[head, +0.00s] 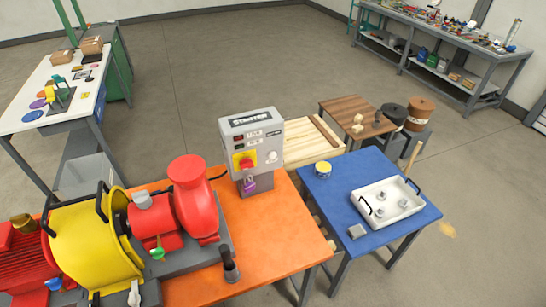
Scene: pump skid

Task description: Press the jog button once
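A grey starter box (252,140) stands upright at the back right of the orange table. Its front faces me and has a "STARTER" label (250,117) along the top. A red rotary switch on a yellow plate (244,161) sits at the lower left of the front. A round whitish button (272,157) sits to its right; its lettering is too small to read, so I cannot tell if it is the jog button. Small labelled indicators (238,138) sit above. A purple padlock (250,187) hangs below the switch. Neither of my grippers is in view.
The red pump (188,190) and yellow guard (85,245) fill the left of the orange table (265,250). A dark cylinder (229,266) stands near the table's front. A blue table (395,230) with a white tray (410,203) is to the right. Orange surface before the box is clear.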

